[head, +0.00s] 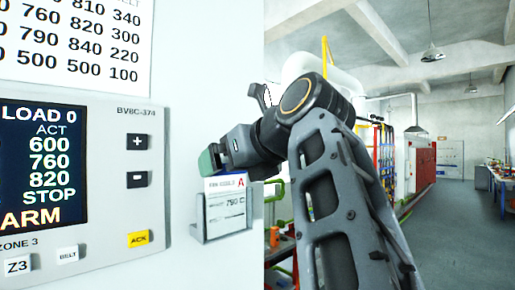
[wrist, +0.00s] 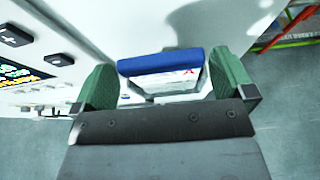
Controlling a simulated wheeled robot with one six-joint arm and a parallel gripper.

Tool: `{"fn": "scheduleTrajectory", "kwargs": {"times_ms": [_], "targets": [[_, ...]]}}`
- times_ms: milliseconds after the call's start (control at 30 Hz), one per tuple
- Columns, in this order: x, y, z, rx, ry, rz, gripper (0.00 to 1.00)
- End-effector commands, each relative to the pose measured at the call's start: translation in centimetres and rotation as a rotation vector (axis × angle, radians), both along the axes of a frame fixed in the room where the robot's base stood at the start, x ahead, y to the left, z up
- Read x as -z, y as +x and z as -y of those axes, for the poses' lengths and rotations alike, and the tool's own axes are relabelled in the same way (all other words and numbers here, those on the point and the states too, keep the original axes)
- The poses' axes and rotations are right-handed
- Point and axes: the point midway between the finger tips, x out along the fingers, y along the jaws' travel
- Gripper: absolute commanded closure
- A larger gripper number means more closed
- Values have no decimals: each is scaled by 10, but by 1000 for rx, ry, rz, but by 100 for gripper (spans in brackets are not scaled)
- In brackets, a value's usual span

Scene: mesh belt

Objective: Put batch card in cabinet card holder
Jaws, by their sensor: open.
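The batch card (head: 225,204) is white with a red letter A. It stands upright in the grey card holder (head: 198,222) on the cabinet's pale face in the head view. In the wrist view the card (wrist: 172,85) shows below a thick blue top edge. My gripper (head: 213,162) is just above the card, at its top edge. In the wrist view its two green fingers (wrist: 165,84) stand apart, one on each side of the blue edge, with gaps between. The lower part of the holder is hidden in the wrist view.
A control panel (head: 110,125) with a screen, plus and minus keys and a yellow ACK key is left of the holder. A number chart (head: 75,40) hangs above it. The cabinet edge is right of the holder, with pipes and an open grey floor (head: 455,225) beyond.

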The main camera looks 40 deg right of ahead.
Motion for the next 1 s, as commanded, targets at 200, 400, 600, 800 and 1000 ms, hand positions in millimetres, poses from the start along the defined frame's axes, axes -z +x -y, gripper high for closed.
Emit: {"fn": "scheduleTrajectory", "kwargs": {"times_ms": [200, 400, 600, 800, 1000], "targets": [[-12, -26, 4, 9, -1, 3, 0], [-24, -52, 7, 11, -2, 3, 0], [-33, -74, 9, 9, -5, 2, 0], [-40, -92, 11, 9, -1, 2, 0], [-47, -107, 13, 7, 1, 2, 0]]}}
